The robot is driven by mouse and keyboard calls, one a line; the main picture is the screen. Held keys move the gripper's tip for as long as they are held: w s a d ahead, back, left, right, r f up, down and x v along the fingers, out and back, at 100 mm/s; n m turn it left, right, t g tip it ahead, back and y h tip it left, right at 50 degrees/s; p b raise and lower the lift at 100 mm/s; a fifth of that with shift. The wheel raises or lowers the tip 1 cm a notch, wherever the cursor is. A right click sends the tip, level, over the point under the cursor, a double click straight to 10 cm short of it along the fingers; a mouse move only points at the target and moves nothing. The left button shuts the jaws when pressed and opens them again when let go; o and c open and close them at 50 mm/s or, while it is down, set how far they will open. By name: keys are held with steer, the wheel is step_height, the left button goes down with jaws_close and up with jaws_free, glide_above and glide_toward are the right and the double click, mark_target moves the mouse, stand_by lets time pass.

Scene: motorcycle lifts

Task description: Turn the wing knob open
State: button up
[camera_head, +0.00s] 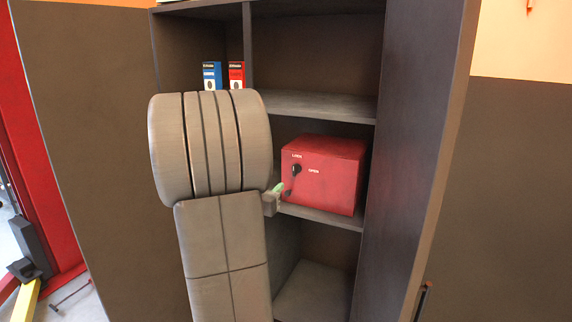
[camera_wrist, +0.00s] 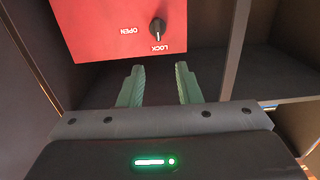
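The black wing knob (camera_head: 296,169) sits on the front of a red box (camera_head: 335,178), with LOCK and OPEN labels beside it. In the wrist view the knob (camera_wrist: 157,29) shows upside down on the red face (camera_wrist: 95,25), its pointer towards LOCK. My gripper (camera_wrist: 160,72) has two green fingers, spread apart with nothing between them. They are short of the knob and apart from it. In the head view my gripper (camera_head: 279,188) is mostly hidden behind my arm; a green fingertip shows by the box's left side.
The box stands on a shelf (camera_head: 325,216) of a dark open cabinet. The cabinet's right door (camera_head: 420,130) and left door (camera_head: 85,130) flank it. A blue carton (camera_head: 212,76) and a red carton (camera_head: 237,75) stand on the upper left shelf.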

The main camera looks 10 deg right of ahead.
mark_target(293, 167)
steer(key=x, duration=0.4)
steer(key=p+x, duration=0.1)
steer(key=x, duration=0.4)
steer(key=p+x, duration=0.1)
steer(key=x, duration=0.4)
steer(key=shift+s+d+r, duration=0.1)
steer(key=shift+d+r, duration=0.05)
steer(key=shift+r, duration=0.15)
jaws_close()
